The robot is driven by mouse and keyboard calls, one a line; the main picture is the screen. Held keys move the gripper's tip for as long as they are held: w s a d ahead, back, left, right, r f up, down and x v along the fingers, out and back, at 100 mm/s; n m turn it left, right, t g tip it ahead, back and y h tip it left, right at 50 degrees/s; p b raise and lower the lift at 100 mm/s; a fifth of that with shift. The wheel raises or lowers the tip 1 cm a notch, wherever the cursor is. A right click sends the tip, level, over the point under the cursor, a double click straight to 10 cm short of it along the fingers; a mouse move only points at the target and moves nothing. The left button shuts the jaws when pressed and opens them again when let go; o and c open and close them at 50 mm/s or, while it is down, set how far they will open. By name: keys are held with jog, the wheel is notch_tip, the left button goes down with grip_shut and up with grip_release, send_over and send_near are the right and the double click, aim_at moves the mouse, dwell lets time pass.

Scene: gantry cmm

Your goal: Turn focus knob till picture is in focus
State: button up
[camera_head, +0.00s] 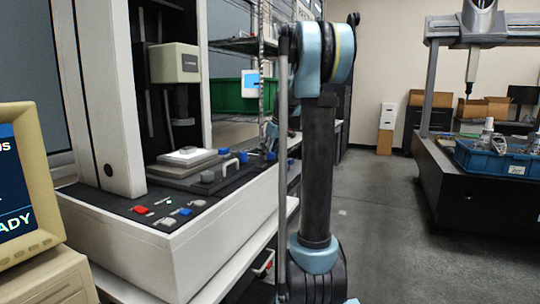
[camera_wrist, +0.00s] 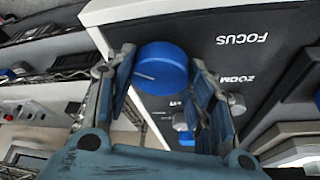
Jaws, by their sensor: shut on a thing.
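The focus knob (camera_wrist: 160,68) is a round blue knob with a pale line on its face, at top centre in the wrist view. The label FOCUS (camera_wrist: 241,39) is upside down to its right on the black panel. My gripper (camera_wrist: 163,76) is shut on the knob, one finger at each side. In the head view a blue knob (camera_head: 271,156) shows at the right edge of the machine deck, beside my arm. The beige monitor (camera_head: 22,190) at the left edge is cut off; its blue screen shows "ADY". I cannot see a focus picture on it.
A stage (camera_head: 186,163) stands under the machine head (camera_head: 174,63). Open floor (camera_head: 400,215) lies to the right.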

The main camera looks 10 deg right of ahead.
jog(key=o, duration=1.1)
jog(key=shift+c, duration=0.2)
jog(key=v, duration=1.1)
jog(key=shift+r, duration=0.4)
jog(key=shift+d, duration=0.1)
jog(key=s+f+m, duration=0.2)
jog(key=s+f, duration=0.8)
jog(key=s, duration=0.3)
jog(key=s+a+f+m+g+h, duration=0.1)
jog(key=s+f+m, duration=0.1)
jog(key=s+f, duration=0.8)
jog(key=s+a+f+m+h, duration=0.1)
jog(key=s+f+m, duration=0.1)
jog(key=s+f, duration=0.9)
jog(key=s, duration=0.7)
jog(key=shift+s+g, duration=0.25)
jog(key=shift+g, duration=0.15)
